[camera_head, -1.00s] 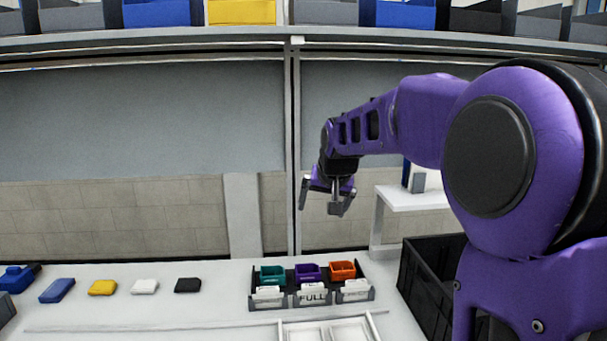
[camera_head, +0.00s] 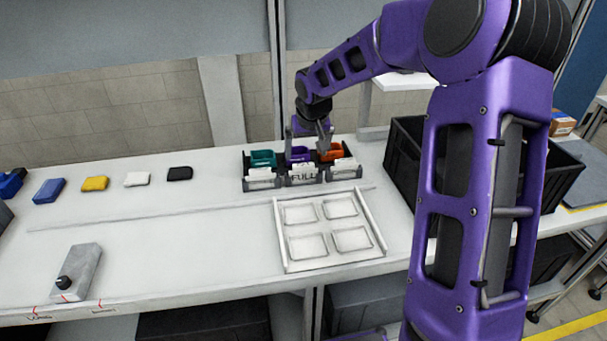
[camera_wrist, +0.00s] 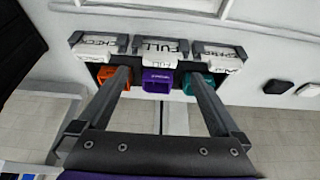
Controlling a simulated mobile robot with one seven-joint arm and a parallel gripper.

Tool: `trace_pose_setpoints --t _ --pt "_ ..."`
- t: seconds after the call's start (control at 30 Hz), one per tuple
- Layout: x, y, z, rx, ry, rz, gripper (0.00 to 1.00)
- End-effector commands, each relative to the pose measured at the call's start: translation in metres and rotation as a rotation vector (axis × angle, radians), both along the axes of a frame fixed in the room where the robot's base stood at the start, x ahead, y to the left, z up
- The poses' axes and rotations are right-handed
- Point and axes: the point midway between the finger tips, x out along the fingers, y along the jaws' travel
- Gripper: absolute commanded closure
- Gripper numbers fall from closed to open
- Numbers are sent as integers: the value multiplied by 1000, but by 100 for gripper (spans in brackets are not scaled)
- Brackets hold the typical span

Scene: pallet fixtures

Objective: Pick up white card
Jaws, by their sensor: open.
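White cards with dark lettering stand along the front of a dark rack (camera_head: 246,171). The middle card (camera_head: 303,174) reads FULL, with one white card (camera_head: 261,174) to its left and one (camera_head: 343,166) to its right. In the wrist view the FULL card (camera_wrist: 160,48) lies between the other two. A separate small flat white piece (camera_head: 137,179) lies left of the rack, between a yellow and a black one. My gripper (camera_head: 307,137) is open and empty above the rack's small bins; its fingers (camera_wrist: 158,76) show apart around the purple bin in the wrist view.
Teal (camera_head: 263,158), purple (camera_head: 299,153) and orange (camera_head: 331,151) bins sit in the rack. A white tray (camera_head: 283,258) with square recesses lies in front. A black crate (camera_head: 550,160) stands right. Yellow (camera_head: 95,183), blue (camera_head: 49,190) and black (camera_head: 180,173) pieces lie left.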

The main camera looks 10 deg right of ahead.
Motion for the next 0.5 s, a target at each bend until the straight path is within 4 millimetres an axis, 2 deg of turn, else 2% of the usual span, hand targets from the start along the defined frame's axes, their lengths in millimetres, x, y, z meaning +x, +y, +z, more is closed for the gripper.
trace_pose_setpoints --t 0.27,0.5 --pt "10 1 -19 1 0 1 0" --pt "28 1 -48 1 1 0 0"
